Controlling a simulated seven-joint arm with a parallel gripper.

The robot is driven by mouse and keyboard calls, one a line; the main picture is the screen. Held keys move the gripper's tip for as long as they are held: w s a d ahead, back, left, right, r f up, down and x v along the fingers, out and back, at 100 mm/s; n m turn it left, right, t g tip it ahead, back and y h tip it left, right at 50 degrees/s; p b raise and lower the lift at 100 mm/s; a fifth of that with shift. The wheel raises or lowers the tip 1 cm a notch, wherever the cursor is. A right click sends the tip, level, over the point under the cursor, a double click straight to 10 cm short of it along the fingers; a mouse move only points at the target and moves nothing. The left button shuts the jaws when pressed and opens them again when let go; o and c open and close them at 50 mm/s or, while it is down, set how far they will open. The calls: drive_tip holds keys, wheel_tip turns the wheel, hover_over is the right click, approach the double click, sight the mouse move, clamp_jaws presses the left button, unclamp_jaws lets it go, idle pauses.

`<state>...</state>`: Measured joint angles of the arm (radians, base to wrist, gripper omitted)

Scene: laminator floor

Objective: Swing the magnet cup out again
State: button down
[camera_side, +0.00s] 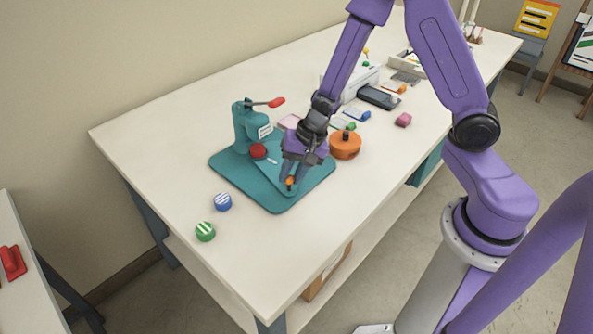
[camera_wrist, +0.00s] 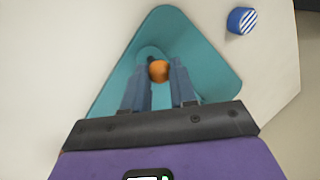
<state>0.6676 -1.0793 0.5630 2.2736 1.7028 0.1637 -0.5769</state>
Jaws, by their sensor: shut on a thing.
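A teal press (camera_side: 247,125) with a red-tipped lever stands on a teal base plate (camera_side: 262,198) on the table. A red round piece (camera_side: 258,151) sits low at the press, beside its head; I cannot tell if it is the magnet cup. My gripper (camera_side: 289,182) points down over the front part of the base plate. It is shut on a small orange knob (camera_wrist: 159,71), with one finger on each side in the wrist view. The knob sits on a rounded teal piece (camera_wrist: 149,52) above the plate. The gripper hides part of this piece.
A blue striped badge (camera_side: 222,202) and a green striped badge (camera_side: 205,231) lie left of the plate. An orange round tin (camera_side: 345,146) with a black knob stands close right of my gripper. Small coloured items and a dark device (camera_side: 378,97) lie farther back.

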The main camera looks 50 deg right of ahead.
drive_tip(key=shift+w+a+m, duration=0.3)
drive_tip(key=shift+a+m, duration=0.05)
drive_tip(key=shift+m, duration=0.25)
drive_tip(key=shift+a, duration=0.1)
drive_tip(key=c, duration=0.9)
unclamp_jaws()
drive_tip(key=shift+r, duration=0.15)
drive_tip(key=v, duration=1.7)
drive_tip(key=shift+s, duration=0.3)
drive_tip(key=shift+a, duration=0.15)
